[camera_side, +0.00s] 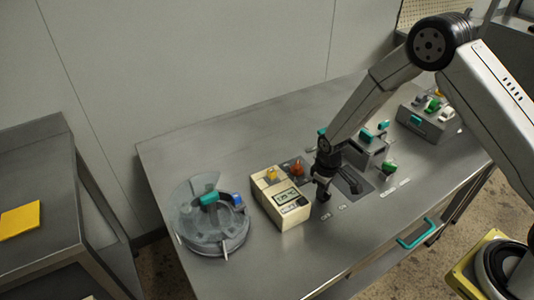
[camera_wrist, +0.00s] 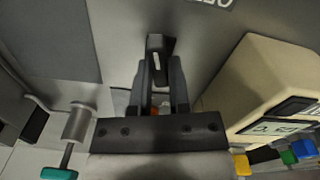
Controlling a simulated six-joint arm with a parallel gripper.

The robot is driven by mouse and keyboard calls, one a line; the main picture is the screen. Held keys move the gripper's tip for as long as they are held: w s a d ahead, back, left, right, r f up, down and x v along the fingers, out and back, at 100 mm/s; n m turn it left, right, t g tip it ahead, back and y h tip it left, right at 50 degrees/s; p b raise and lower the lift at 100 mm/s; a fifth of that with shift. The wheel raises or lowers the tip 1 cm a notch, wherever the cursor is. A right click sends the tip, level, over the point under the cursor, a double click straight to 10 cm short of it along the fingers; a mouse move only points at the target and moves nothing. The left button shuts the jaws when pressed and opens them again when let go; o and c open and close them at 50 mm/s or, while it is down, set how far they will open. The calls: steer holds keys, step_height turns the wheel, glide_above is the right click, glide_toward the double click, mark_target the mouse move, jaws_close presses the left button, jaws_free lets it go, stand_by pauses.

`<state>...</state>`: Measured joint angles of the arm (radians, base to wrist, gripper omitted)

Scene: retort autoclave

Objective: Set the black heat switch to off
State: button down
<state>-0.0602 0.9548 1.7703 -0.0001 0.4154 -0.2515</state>
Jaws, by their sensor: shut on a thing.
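My gripper (camera_side: 323,190) reaches down to the tabletop, just right of the cream box. In the wrist view my gripper (camera_wrist: 161,72) has its two fingers closed around the black heat switch (camera_wrist: 156,45), a narrow dark lever with a pale stripe. In the side view the switch is largely hidden by my dark fingers. Small white labels (camera_side: 326,217) lie on the table in front of the gripper; they are too small to read surely. Part of a label (camera_wrist: 210,3) shows at the top of the wrist view.
The cream box (camera_side: 290,212) with a display stands close left of my gripper. A red-orange knob (camera_side: 297,169) is behind it. A clear round vessel (camera_side: 212,232) with a teal handle stands further left. Grey fixtures (camera_side: 430,122) stand at right. The front tabletop is clear.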

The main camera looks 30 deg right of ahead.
steer(key=m, duration=0.4)
steer(key=shift+d, duration=0.1)
steer(key=m, duration=0.5)
steer(key=shift+s, duration=0.1)
stand_by(0.3)
steer(key=c, duration=0.6)
jaws_free()
steer(key=shift+r, duration=0.1)
steer(key=shift+r, duration=3.85)
